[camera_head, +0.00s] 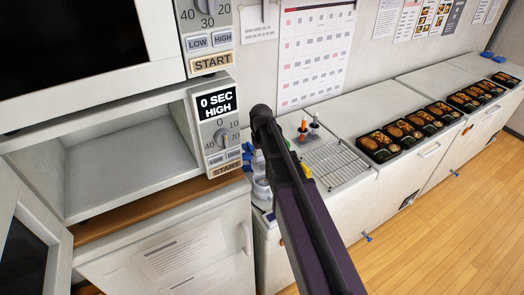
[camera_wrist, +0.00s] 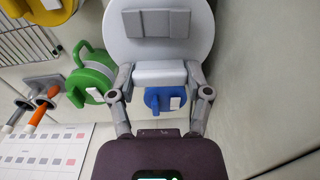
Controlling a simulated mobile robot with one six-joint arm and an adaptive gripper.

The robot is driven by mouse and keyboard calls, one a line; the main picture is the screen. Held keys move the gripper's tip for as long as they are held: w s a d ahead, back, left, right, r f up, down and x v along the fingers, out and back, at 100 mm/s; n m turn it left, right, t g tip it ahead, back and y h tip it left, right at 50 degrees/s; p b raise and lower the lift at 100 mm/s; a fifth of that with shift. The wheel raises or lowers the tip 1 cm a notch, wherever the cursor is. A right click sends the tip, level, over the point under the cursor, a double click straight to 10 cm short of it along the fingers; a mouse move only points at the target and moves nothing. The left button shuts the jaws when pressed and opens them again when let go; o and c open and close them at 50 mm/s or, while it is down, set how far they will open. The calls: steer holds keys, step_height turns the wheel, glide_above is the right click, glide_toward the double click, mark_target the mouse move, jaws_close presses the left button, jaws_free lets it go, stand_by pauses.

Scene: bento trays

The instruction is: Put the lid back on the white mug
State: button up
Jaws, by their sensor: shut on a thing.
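The two fingers are shut on this lid. In the head view a white mug (camera_head: 262,187) stands on the counter just left of my dark arm, partly covered by it. My gripper is hidden behind the arm there. The lid hides what lies under it in the wrist view, so I cannot tell whether it touches the mug.
A blue lidded mug (camera_wrist: 160,99) and a green one (camera_wrist: 90,72) are close by, with a yellow one (camera_wrist: 45,12) farther left. A wire rack (camera_head: 335,165) and several bento trays (camera_head: 378,146) lie to the right. The open microwave (camera_head: 125,160) is empty.

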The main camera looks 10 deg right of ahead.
mark_target(262, 168)
steer(key=shift+d+f, duration=0.1)
steer(key=shift+f, duration=0.1)
stand_by(0.4)
steer(key=shift+f+b, duration=0.2)
steer(key=shift+b, duration=0.25)
steer(key=shift+f+b, duration=2.75)
steer(key=shift+f, duration=0.2)
stand_by(0.6)
steer(key=o, duration=1.1)
steer(key=shift+s+r, duration=0.1)
steer(key=shift+r, duration=0.05)
